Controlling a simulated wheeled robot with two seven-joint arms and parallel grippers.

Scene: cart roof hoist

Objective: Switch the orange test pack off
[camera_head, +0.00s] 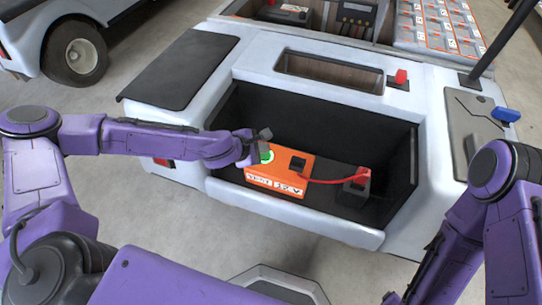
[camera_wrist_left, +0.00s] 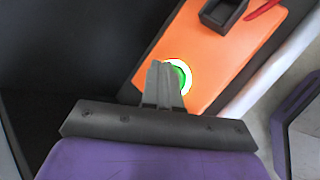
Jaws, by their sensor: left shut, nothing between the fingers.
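The orange test pack (camera_head: 278,174) lies in the black bay of the white cart. It has a round button with a green centre and a white ring near its left end, a black block on top and white lettering on its front. My left gripper (camera_head: 265,134) is shut and empty, above the button end of the pack. In the left wrist view the fingers (camera_wrist_left: 163,80) are closed together and partly cover the green button (camera_wrist_left: 180,77) on the pack (camera_wrist_left: 220,55). I cannot tell whether they touch it. My right arm shows at the right, but its gripper is out of view.
A red cable (camera_head: 335,180) runs from the pack to a black block (camera_head: 355,183) on the bay floor. The bay's walls surround the pack. A red knob (camera_head: 401,76) and a blue handle (camera_head: 506,114) stand on the cart body.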

